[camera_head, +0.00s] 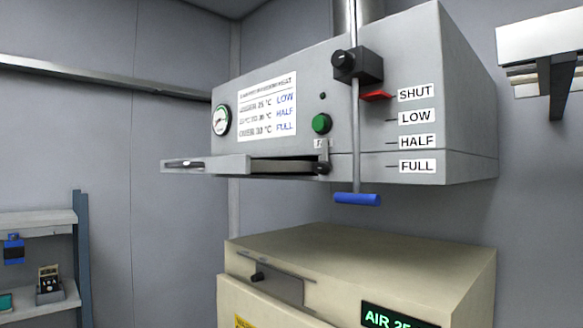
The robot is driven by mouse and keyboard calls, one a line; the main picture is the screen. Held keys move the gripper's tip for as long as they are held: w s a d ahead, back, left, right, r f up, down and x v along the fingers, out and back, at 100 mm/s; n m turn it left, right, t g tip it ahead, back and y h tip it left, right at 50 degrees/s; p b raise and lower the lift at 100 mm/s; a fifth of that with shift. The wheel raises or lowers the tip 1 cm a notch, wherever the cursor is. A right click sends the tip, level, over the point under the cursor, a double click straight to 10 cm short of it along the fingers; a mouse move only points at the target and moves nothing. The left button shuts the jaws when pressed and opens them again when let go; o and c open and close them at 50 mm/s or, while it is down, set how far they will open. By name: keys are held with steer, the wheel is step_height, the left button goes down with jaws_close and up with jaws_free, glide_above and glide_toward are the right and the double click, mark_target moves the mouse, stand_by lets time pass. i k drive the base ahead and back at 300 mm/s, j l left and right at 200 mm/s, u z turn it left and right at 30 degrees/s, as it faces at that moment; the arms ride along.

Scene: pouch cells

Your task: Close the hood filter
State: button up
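The hood (280,70) is a grey box high on the wall. Its filter drawer (218,164) is a grey panel low on the hood's front, with a light handle (183,164) at its left end. The panel stands out from the hood toward the left. A dark gap (285,166) shows between the panel and the hood body, so the filter is open. A small dark latch or knob (321,167) sits at the right end of this gap. My gripper is not in view.
A vertical rod with a blue handle (357,199) hangs at the hood's front right; its red pointer (376,96) is at SHUT. A green button (321,124) and gauge (221,119) are on the hood. A beige cabinet (350,255) stands below. Shelves (40,217) stand at left.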

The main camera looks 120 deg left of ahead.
mark_target(242, 164)
steer(key=u, duration=3.85)
